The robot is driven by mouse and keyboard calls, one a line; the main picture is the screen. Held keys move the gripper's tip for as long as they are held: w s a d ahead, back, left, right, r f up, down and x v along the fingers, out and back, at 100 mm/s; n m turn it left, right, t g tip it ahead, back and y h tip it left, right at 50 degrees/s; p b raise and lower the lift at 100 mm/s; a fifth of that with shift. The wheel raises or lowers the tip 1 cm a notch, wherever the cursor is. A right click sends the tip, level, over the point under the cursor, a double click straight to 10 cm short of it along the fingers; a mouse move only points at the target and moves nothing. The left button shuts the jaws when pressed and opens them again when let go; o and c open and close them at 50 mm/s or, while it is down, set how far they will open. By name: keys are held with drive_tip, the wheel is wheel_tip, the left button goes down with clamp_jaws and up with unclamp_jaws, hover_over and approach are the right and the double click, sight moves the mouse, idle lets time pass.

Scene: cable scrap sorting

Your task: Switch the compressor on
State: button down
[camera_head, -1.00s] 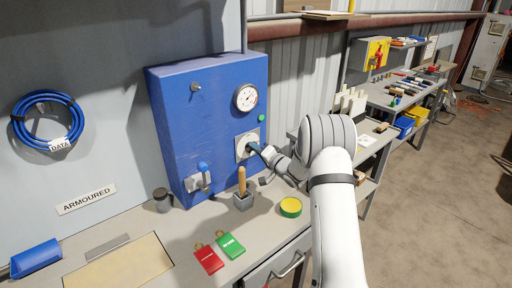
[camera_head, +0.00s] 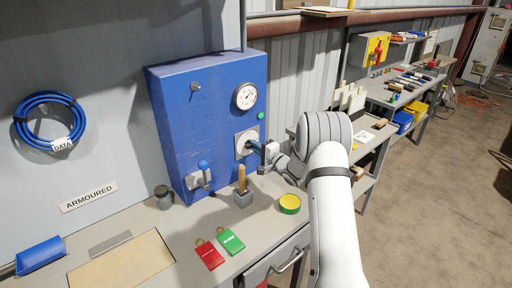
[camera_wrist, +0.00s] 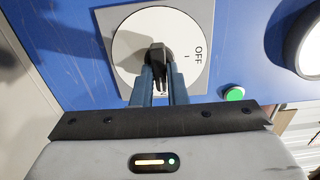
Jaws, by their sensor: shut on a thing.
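The compressor panel is a blue box (camera_head: 190,115) standing on the bench at the wall. Its rotary switch has a white round dial on a grey square plate (camera_head: 240,145); the dial (camera_wrist: 135,45) shows large in the wrist view, with OFF printed at its right. A letter N shows partly between my fingers at the dial's lower side. My gripper (camera_wrist: 161,68) is shut on the black switch knob (camera_wrist: 158,54), with a blue finger on each side. In the head view my gripper (camera_head: 254,144) reaches the dial from the right. The knob's exact pointing is hard to tell.
A pressure gauge (camera_head: 246,96) and a green button or lamp (camera_head: 261,115) sit near the switch. A wooden-handled tool in a holder (camera_head: 242,190) and a yellow-topped round tin (camera_head: 290,203) stand below my arm.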

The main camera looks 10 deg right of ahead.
idle(0.3)
drive_tip(key=c, duration=1.5)
unclamp_jaws()
drive_tip(key=shift+o, duration=0.2)
drive_tip(key=b+v, duration=0.1)
drive_tip(key=v, duration=0.6)
drive_tip(key=shift+s+d, duration=0.2)
drive_tip(key=shift+s, duration=0.1)
